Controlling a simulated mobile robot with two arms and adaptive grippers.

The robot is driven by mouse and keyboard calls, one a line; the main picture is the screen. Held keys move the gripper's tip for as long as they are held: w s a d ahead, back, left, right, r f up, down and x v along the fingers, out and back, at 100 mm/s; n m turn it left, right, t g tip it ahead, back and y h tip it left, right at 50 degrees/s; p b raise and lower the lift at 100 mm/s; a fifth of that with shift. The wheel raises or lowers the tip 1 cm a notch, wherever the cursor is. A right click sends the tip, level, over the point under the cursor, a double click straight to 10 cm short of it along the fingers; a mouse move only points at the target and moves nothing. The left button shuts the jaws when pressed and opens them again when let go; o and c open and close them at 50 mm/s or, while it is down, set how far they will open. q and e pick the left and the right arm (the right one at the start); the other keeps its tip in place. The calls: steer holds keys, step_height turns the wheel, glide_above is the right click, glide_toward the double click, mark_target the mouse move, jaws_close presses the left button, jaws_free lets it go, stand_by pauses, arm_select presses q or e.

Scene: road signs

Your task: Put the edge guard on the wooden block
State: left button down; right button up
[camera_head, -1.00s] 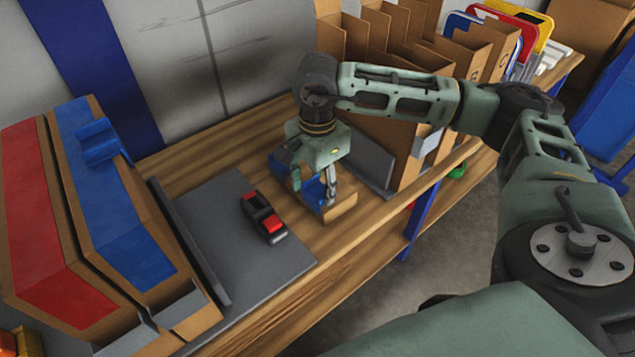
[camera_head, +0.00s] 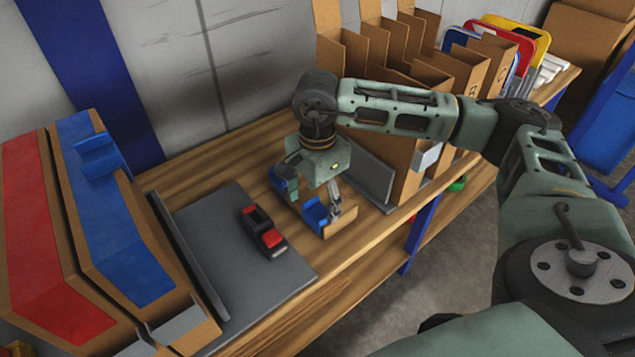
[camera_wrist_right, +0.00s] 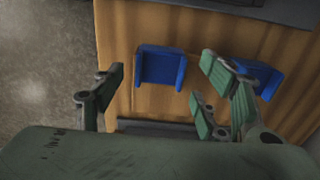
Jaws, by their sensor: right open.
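The wooden block (camera_head: 346,213) lies on the workbench below my right gripper. A blue edge guard (camera_head: 313,214) is at the block's near part, and it also shows in the right wrist view (camera_wrist_right: 162,67). A second blue guard (camera_wrist_right: 268,80) shows farther right there, partly behind a finger. My right gripper (camera_head: 312,194) is open, with its fingers spread low beside the guards. In the right wrist view the nearer guard lies between the fingers, with visible gaps. Whether it is fully seated on the block is hard to tell. My left gripper is not in view.
A grey mat (camera_head: 222,282) with a black and red tool (camera_head: 262,232) lies to the left. Boxes with red (camera_head: 45,270) and blue (camera_head: 115,225) panels stand farther left. A grey upright plate (camera_head: 370,178) and cardboard dividers (camera_head: 420,95) stand close on the right.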

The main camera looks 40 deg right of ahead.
mark_target(317, 213)
steer(key=shift+r+p, duration=0.65)
steer(key=shift+r, duration=0.2)
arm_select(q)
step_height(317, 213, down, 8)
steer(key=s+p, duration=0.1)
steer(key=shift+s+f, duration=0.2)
arm_select(e)
step_height(317, 213, up, 11)
steer(key=shift+r, duration=0.2)
